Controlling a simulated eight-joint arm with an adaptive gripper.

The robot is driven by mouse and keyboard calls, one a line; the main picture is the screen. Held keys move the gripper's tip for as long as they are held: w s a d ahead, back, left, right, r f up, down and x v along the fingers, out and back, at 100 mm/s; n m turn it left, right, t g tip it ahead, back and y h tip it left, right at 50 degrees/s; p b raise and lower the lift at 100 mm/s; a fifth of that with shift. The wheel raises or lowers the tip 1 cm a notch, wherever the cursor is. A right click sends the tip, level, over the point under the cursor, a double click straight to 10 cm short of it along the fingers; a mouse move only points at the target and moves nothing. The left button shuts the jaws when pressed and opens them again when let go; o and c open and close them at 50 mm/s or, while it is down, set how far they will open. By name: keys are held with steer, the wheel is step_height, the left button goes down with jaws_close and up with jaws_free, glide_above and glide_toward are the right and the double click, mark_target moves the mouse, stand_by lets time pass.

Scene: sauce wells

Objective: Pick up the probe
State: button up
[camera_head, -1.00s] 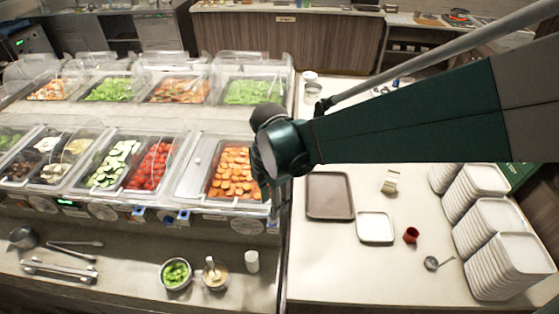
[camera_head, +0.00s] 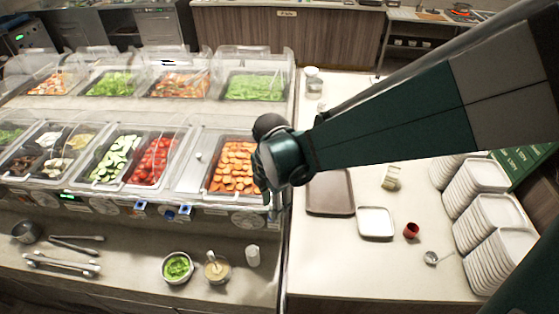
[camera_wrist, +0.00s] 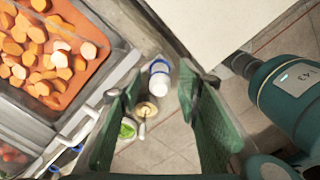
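I cannot pick out the probe for certain. A thin upright handle (camera_head: 210,258) stands in a small bowl of tan sauce (camera_head: 217,272) on the front counter; what it belongs to is too small to tell. Beside it stand a white cylinder (camera_head: 252,257) and a bowl of green food (camera_head: 177,267). My gripper (camera_head: 275,203) is above the counter's inner edge, by the orange food pan. In the wrist view, my gripper (camera_wrist: 157,88) has its two green fingers wide apart with nothing held. The white cylinder (camera_wrist: 158,72) and the sauce bowl (camera_wrist: 145,108) show below, between the fingers.
The pan of orange pieces (camera_head: 234,168) and its clear guard are left of my gripper. Tongs (camera_head: 62,263) lie at the front left. On the right counter are a brown tray (camera_head: 330,193), a white tray (camera_head: 375,223), a red cup (camera_head: 411,230), a ladle (camera_head: 432,258) and plate stacks.

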steer(key=shift+f, duration=1.15)
steer(key=c, duration=1)
